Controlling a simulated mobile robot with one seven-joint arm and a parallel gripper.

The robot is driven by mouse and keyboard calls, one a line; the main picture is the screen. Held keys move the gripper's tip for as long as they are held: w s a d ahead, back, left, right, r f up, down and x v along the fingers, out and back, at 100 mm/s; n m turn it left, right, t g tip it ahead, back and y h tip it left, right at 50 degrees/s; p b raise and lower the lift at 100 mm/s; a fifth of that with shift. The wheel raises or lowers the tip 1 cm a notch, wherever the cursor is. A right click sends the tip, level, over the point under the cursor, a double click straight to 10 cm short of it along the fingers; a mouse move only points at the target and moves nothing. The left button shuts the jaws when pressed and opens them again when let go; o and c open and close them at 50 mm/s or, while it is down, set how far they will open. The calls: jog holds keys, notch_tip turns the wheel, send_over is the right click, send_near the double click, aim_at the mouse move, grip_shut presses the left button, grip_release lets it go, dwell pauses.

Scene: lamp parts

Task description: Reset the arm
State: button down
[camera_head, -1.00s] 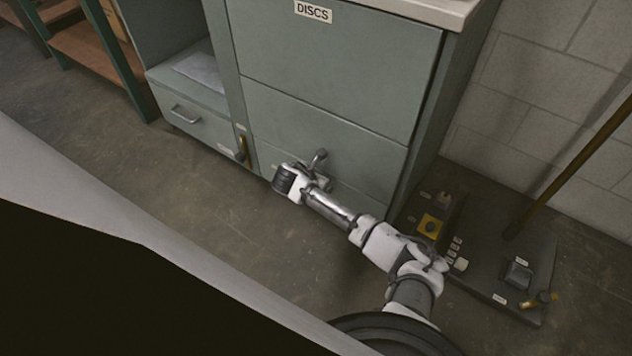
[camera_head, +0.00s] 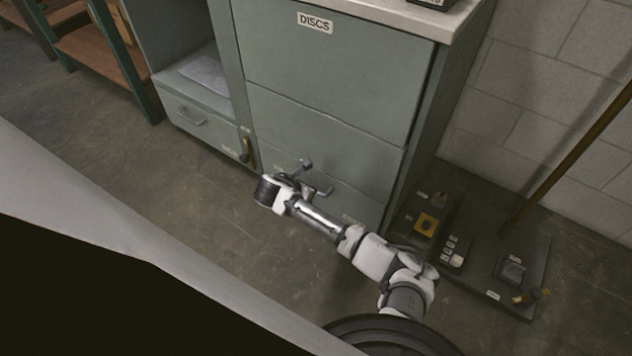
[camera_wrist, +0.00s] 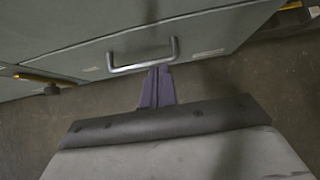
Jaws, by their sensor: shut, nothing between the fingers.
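My gripper (camera_wrist: 158,78) shows in the wrist view as two narrow purple-grey fingers pressed together, with nothing between them. Its tips are close to the metal bar handle (camera_wrist: 140,66) on a grey-green cabinet front; I cannot tell whether they touch it. In the head view my white and grey arm reaches from the lower right to the lower front of the cabinet (camera_head: 330,75) labelled DISCS. There my wrist hides part of the lower front, and the fingers are too small to make out clearly.
A drawer (camera_head: 190,115) and a brass-coloured lever (camera_head: 246,150) are left of the arm. A dark board (camera_head: 475,255) with a yellow switch box and other small parts lies on the right, by a leaning brown pole (camera_head: 575,155) and a block wall. Floor at left is clear.

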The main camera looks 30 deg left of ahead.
jog(key=v, duration=0.5)
jog(key=shift+a+p, duration=0.1)
jog(key=shift+p, duration=0.3)
